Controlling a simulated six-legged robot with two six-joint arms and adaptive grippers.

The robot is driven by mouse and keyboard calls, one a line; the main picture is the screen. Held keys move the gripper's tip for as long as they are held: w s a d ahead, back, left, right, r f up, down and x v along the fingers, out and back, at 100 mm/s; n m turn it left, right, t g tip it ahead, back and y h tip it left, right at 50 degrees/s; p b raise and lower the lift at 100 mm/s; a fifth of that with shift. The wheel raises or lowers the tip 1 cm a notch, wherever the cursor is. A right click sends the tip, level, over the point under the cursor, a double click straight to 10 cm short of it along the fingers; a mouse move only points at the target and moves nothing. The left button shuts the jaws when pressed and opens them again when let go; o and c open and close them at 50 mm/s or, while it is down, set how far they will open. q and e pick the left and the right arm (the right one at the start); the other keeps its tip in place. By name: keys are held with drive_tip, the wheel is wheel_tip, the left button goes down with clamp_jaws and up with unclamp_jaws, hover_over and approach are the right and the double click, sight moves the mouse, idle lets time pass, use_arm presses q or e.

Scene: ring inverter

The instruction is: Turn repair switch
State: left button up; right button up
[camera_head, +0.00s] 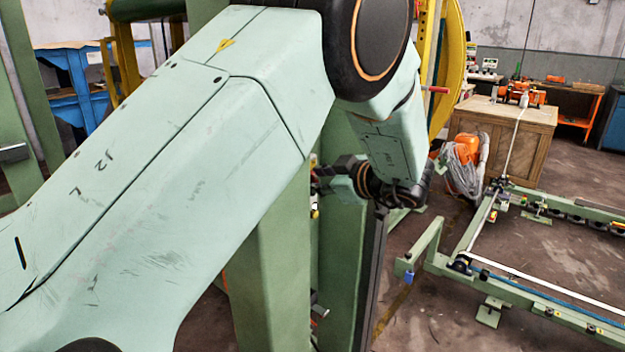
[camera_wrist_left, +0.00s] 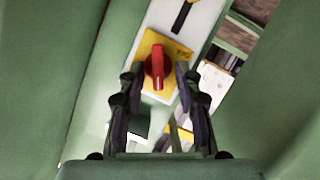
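The repair switch is a red rotary knob (camera_wrist_left: 158,66) on a yellow plate (camera_wrist_left: 150,48), fixed to a pale panel on a green column. It shows in the left wrist view, upper middle. My left gripper (camera_wrist_left: 158,80) has its two dark fingers apart, one on each side of the knob. I cannot tell whether the fingers touch it. In the head view my left arm fills the left and centre, and its wrist (camera_head: 375,185) is at the green column (camera_head: 345,240). The knob and the fingertips are hidden there. My right gripper is in neither view.
A black slotted part (camera_wrist_left: 183,14) sits above the knob on the panel. Green column walls stand close on both sides. In the head view, a green frame with rails (camera_head: 540,285) lies at right, and a wooden cabinet (camera_head: 507,135) stands behind it.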

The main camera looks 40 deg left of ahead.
use_arm(q)
drive_tip(key=shift+w+a+f, duration=0.15)
drive_tip(key=shift+w+a, duration=0.1)
drive_tip(key=shift+w, duration=0.05)
drive_tip(key=shift+s+d, duration=0.1)
drive_tip(key=shift+s, duration=0.1)
drive_tip(key=shift+s+r, duration=0.1)
drive_tip(key=shift+r, duration=0.1)
drive_tip(key=shift+c, duration=0.7)
drive_tip(key=shift+d+f, duration=0.1)
clamp_jaws()
